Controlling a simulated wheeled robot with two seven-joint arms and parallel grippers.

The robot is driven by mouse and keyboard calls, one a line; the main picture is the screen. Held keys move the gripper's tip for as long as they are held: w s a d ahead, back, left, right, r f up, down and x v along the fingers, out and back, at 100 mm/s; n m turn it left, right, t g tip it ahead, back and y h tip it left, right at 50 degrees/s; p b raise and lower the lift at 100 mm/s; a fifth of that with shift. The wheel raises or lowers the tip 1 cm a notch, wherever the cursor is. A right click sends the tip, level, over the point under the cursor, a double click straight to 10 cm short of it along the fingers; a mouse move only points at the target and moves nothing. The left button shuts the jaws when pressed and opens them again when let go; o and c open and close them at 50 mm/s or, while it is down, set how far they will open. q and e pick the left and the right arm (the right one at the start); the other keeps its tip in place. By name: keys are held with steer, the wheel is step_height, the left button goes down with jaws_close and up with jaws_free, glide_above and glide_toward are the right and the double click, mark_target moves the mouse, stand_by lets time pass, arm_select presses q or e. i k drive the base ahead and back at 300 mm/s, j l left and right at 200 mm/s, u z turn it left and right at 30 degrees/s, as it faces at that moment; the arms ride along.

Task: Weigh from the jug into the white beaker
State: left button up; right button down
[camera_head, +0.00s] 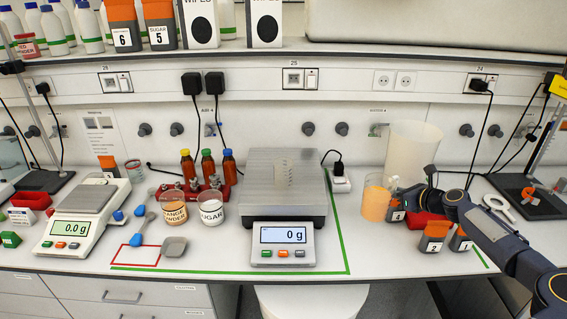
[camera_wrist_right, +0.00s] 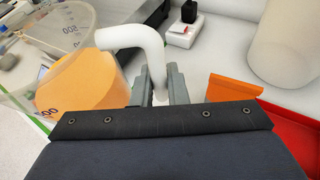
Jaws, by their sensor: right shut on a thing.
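The jug (camera_head: 375,204) stands on the bench right of the large scale, with orange contents below a clear upper wall. In the right wrist view the jug (camera_wrist_right: 80,90) is at the left, and its white handle (camera_wrist_right: 135,38) runs between my fingers. My right gripper (camera_head: 399,192) is shut on that handle; its fingers also show in the wrist view (camera_wrist_right: 161,88). My left gripper is not in view.
A tall pale container (camera_head: 413,150) stands behind my right gripper. Orange-lidded grey containers (camera_head: 434,236) and a red tray (camera_head: 424,218) are close by it. Glass jars (camera_head: 211,210) and a small scale (camera_head: 82,216) reading 0.0 g are at the left.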

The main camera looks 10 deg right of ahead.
mark_target(282, 165)
steer(key=i+j, duration=0.25)
steer(key=i, duration=0.2)
steer(key=i+j, duration=0.25)
steer(key=i, duration=0.25)
